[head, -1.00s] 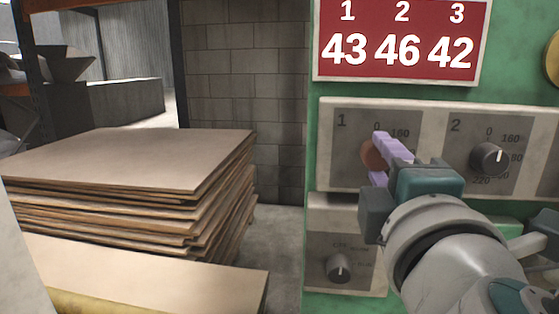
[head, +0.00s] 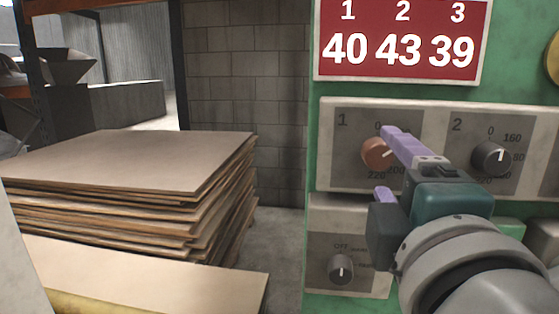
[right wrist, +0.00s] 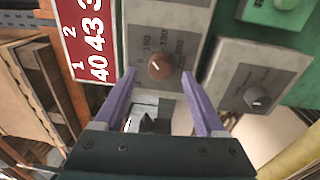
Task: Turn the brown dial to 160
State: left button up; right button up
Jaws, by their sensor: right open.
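The brown dial (head: 376,153) is on panel section 1 of the green machine. Its white mark points right and slightly up in the head view, but I cannot read the exact number. The dial also shows in the right wrist view (right wrist: 160,67), beyond and between the two purple fingertips. My right gripper (head: 385,163) is open and empty, its fingers apart from the dial; it also shows in the right wrist view (right wrist: 158,73). Its upper finger hides part of the scale in the head view. My left gripper is not in view.
A red display (head: 402,42) above reads 40, 43, 39. A black dial (head: 490,157) is on section 2, right of the gripper. A smaller dark knob (head: 341,268) is below. Stacked boards (head: 130,165) stand at the left.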

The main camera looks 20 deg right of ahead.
jog(key=b+v, duration=0.1)
jog(key=v, duration=0.6)
jog(key=shift+s, duration=0.1)
